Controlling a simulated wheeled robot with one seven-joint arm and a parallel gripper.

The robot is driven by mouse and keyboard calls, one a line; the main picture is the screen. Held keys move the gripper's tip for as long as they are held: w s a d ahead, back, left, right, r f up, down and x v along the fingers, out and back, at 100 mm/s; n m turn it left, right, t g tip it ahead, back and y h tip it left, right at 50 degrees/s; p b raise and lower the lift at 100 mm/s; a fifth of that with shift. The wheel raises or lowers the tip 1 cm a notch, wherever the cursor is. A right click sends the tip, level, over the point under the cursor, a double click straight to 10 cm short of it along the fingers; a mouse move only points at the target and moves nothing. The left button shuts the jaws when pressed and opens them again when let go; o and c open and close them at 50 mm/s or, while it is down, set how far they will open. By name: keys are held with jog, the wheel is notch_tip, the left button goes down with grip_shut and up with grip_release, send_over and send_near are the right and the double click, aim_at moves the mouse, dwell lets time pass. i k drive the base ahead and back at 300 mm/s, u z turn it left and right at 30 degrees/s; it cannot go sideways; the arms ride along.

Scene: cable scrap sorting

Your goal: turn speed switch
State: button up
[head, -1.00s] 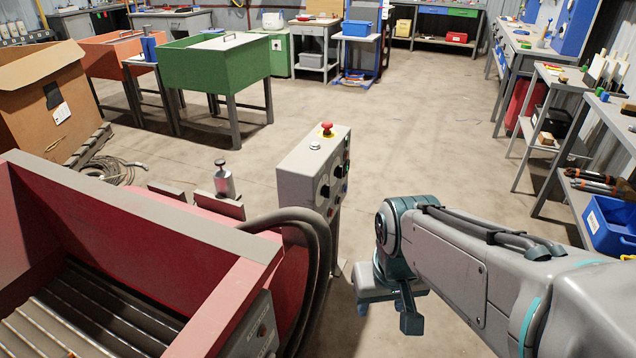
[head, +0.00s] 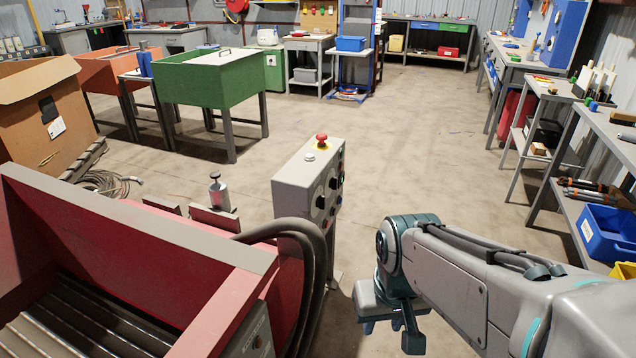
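A grey control box (head: 302,182) stands on a post just right of the red machine. A red emergency button on a yellow ring (head: 321,141) and a pale button (head: 310,156) sit on its top. Black knobs (head: 333,183) and small coloured buttons are on its right-hand face, seen at a steep angle; I cannot tell which knob is the speed switch. Another black knob (head: 321,202) is low on the box. My gripper (head: 390,325) hangs to the right of and below the box, apart from it.
The red machine (head: 150,232) with a slatted bed fills the lower left. Thick black hoses (head: 318,265) curve beside the control box. Green (head: 212,88) and orange bins stand behind. Benches and a blue crate (head: 606,232) line the right. The middle floor is clear.

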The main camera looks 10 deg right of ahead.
aim_at(321, 201)
jog(key=u, duration=0.05)
jog(key=k, duration=0.4)
jog(key=z, duration=0.3)
jog(key=i, duration=1.25)
jog(key=u, duration=0.5)
